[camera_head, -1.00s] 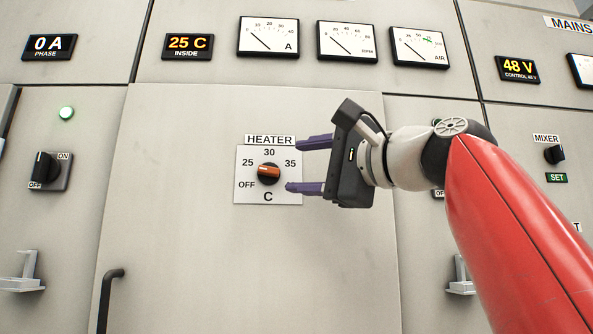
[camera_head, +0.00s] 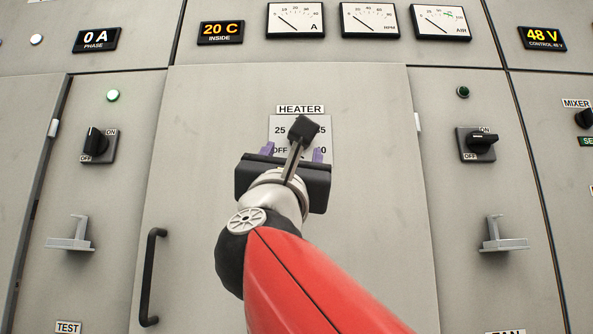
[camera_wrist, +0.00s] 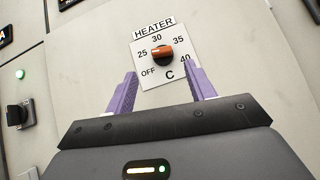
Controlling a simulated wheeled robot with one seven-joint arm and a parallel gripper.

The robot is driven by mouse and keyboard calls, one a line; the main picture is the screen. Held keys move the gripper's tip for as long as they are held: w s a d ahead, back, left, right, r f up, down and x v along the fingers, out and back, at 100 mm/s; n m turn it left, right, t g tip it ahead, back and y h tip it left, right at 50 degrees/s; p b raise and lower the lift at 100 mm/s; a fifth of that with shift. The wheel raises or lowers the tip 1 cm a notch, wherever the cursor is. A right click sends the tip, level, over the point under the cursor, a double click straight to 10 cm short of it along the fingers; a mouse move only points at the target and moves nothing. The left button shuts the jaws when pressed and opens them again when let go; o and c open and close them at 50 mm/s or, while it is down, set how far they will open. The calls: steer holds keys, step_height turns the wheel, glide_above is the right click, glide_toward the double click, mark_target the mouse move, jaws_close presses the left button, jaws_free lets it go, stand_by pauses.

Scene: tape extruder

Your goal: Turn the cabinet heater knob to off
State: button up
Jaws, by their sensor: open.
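The cabinet heater knob (camera_wrist: 162,53) is a round black knob with an orange bar, on a white HEATER plate (camera_wrist: 150,80) marked OFF, 25, 30, 35, 40 and C. In the wrist view the bar lies roughly sideways, its left end near 25. In the head view the plate (camera_head: 326,133) shows partly, and the knob is hidden behind my wrist parts. My gripper (camera_head: 292,152) faces the panel, just below and in front of the plate. Its two purple fingers are apart and empty in the wrist view (camera_wrist: 160,80), with the knob beyond them, apart from both fingertips.
The INSIDE display (camera_head: 220,32) reads 20 C. A black door handle (camera_head: 151,277) is at lower left. Switches (camera_head: 99,145) (camera_head: 477,145) and grey brackets (camera_head: 70,236) (camera_head: 503,237) flank the heater door. The door face around the plate is otherwise flat and clear.

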steer(key=w+d+r+h+p, duration=0.1)
steer(key=w+r+p, duration=0.3)
steer(key=w+r, duration=0.1)
steer(key=shift+m+p, duration=0.3)
steer(key=shift+m, duration=0.1)
steer(key=shift+w+d+r, duration=0.1)
steer(key=c, duration=1)
steer(key=shift+n+y+b, duration=0.35)
steer(key=shift+n+y, duration=0.25)
steer(key=shift+y, duration=0.1)
